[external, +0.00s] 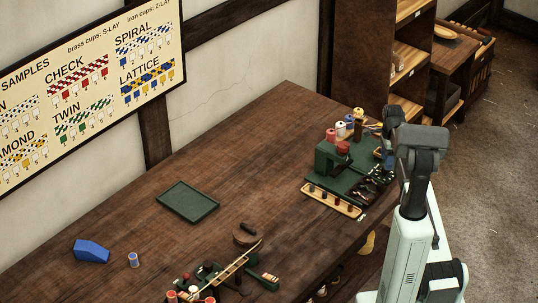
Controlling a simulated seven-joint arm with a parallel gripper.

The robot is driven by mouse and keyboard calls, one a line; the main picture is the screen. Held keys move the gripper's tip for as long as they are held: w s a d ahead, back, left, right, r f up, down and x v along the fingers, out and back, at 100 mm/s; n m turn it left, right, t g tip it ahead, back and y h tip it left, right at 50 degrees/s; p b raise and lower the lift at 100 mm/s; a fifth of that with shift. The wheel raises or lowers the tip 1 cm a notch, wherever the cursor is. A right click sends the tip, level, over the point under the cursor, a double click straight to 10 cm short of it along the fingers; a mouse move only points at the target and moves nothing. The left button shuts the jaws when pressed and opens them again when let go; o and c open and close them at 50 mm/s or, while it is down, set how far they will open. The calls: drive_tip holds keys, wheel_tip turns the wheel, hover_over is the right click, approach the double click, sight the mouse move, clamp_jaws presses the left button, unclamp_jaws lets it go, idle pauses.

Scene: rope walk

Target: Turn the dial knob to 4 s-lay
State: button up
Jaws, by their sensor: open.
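A dark green machine (331,160) stands on the right part of the workbench, with a red round cap or knob (342,147) on top. A round wooden piece with a dark handle (247,229) sits nearer the front middle of the bench. I cannot tell which of these is the dial knob, and no dial marks or setting are readable.
A wooden strip with several pegs (332,199) lies before the machine, and colored spools (341,128) stand behind it. A green tray (187,201), blue block (91,251), small spool (133,259) and braiding fixture (222,275) are leftward. The middle of the bench (255,165) is clear.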

drive_tip(key=shift+f, duration=1.6)
drive_tip(key=c, duration=1)
drive_tip(key=shift+c, duration=0.2)
